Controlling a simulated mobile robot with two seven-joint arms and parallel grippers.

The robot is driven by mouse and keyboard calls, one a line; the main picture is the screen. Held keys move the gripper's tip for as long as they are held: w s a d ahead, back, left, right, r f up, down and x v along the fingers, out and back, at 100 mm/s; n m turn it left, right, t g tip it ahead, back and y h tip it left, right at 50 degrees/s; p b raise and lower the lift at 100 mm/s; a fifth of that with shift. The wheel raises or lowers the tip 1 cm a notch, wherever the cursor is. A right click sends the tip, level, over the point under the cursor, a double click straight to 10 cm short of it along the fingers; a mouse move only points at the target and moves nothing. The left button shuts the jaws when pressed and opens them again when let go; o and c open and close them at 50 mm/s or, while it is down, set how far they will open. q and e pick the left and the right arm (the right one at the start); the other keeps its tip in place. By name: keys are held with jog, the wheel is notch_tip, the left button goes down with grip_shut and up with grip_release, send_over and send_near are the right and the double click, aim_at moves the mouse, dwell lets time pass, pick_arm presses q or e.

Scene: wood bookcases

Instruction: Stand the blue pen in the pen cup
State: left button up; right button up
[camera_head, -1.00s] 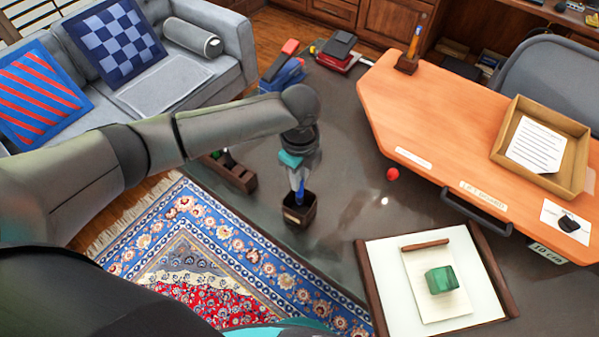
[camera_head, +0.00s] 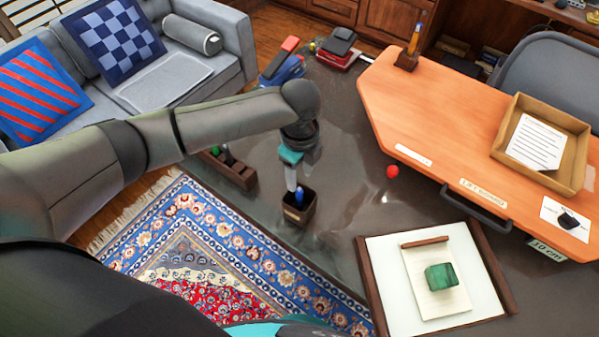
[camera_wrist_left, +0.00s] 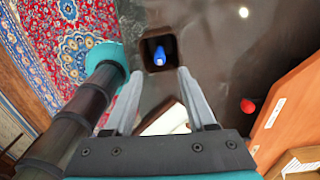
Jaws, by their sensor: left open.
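The pen cup (camera_head: 300,211) is a dark square holder on the dark desk top, close to the rug's edge in the head view. The blue pen (camera_head: 299,196) stands inside it, its blue end showing above the rim. In the left wrist view the cup (camera_wrist_left: 147,55) is seen from above with the blue pen (camera_wrist_left: 159,56) inside. My left gripper (camera_head: 296,178) is just above the cup, pointing down. My right gripper is out of view.
A dark wooden holder (camera_head: 228,171) with pens is left of the cup. A red ball (camera_head: 392,171) is to the right. A white tray (camera_head: 390,262) with a green cube (camera_head: 441,277) lies at lower right. An orange desk board (camera_head: 440,125) is beyond. Dark surface around the cup is clear.

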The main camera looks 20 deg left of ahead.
pick_arm(q)
notch_tip(320, 180, up, 14)
jog(key=p, duration=0.1)
jog(key=shift+r, duration=0.25)
dwell(0.6)
